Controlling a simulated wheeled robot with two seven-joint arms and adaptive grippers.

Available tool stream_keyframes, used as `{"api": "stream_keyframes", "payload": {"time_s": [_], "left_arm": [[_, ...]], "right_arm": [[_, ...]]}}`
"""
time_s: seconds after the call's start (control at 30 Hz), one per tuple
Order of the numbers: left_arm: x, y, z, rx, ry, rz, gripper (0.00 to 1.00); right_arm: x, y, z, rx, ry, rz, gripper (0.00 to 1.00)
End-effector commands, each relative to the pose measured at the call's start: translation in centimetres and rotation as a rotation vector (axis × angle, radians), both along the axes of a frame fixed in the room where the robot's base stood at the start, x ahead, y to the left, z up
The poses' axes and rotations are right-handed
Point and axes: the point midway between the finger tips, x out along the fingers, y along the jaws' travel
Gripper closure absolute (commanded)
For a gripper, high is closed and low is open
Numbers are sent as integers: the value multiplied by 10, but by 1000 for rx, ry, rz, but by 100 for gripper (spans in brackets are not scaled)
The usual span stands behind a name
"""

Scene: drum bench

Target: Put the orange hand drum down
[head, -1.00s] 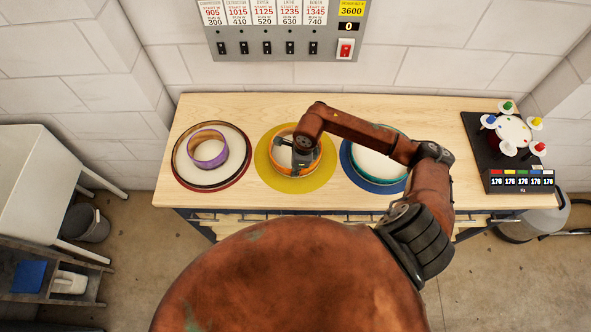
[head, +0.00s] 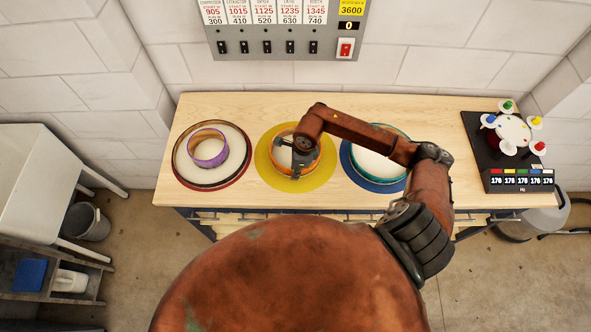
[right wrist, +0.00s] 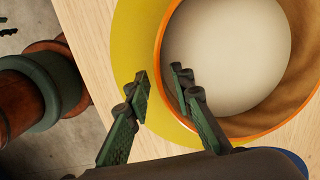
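The orange hand drum (head: 316,163) sits on the round yellow mat (head: 265,172) in the middle of the bench, partly covered by my right arm in the head view. In the right wrist view its orange rim and pale head (right wrist: 230,55) fill the upper right, over the yellow mat (right wrist: 133,35). My right gripper (head: 292,168) is at the drum's near rim. In the right wrist view its fingers (right wrist: 161,77) stand apart, one on each side of the rim, with a gap showing. My left gripper is not in view.
A teal-rimmed drum (head: 378,165) sits on a blue mat (head: 345,168) at right, partly behind my arm. A black tray (head: 478,140) with knobs is at the bench's right end.

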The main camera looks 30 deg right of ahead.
Motion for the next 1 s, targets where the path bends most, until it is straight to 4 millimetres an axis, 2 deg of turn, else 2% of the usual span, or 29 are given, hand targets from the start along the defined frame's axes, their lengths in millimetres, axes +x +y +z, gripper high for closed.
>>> {"api": "stream_keyframes", "payload": {"time_s": [0.17,0.4,0.6,0.8,1.0], "left_arm": [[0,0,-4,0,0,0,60],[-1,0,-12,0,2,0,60],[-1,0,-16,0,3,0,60],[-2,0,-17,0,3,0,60],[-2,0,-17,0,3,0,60]], "right_arm": [[-1,-4,24,-2,-6,1,78],[-6,-9,74,-2,-5,1,78],[-10,-13,106,-2,-3,0,78],[-12,-13,119,0,-1,0,78],[-12,-13,120,1,-1,0,78]]}}
